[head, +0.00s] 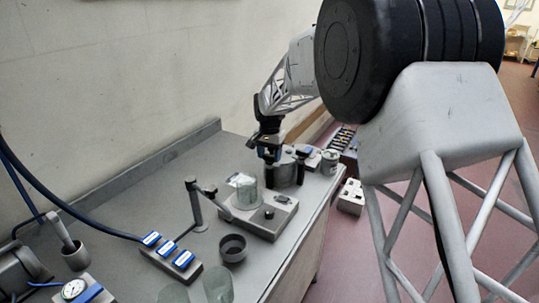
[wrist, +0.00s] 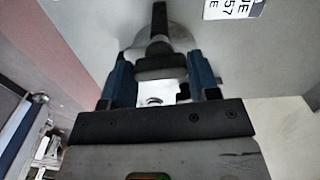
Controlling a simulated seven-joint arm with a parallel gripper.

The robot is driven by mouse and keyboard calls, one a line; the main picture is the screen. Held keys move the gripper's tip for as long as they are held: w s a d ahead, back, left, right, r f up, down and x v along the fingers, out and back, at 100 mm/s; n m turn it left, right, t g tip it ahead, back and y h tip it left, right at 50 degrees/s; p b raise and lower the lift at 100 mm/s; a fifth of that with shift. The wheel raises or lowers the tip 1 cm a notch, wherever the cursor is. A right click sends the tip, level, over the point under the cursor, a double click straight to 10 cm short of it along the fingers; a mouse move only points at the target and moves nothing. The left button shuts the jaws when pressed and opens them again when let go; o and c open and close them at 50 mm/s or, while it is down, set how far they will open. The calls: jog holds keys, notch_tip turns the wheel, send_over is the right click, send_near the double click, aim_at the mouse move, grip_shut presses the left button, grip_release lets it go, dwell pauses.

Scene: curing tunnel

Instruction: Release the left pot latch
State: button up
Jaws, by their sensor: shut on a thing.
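The grey metal pot (head: 284,176) stands at the far end of the bench, with black latches on its left and right sides. My gripper (head: 269,153) is at the pot's upper left, over the left pot latch (head: 269,178). In the wrist view, the blue fingers of my gripper (wrist: 158,60) are on either side of the black latch (wrist: 159,47), shut on it. A black bar of the latch runs away from the fingers over a round metal part. The right pot latch (head: 303,154) stands apart from my gripper. The latch's exact lever position is hard to tell.
The bench's back left is clear.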

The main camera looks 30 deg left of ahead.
jog(key=shift+r+m, duration=0.1)
jog(key=shift+m, duration=0.4)
jog(key=o, duration=0.9)
jog(key=shift+r, duration=3.85)
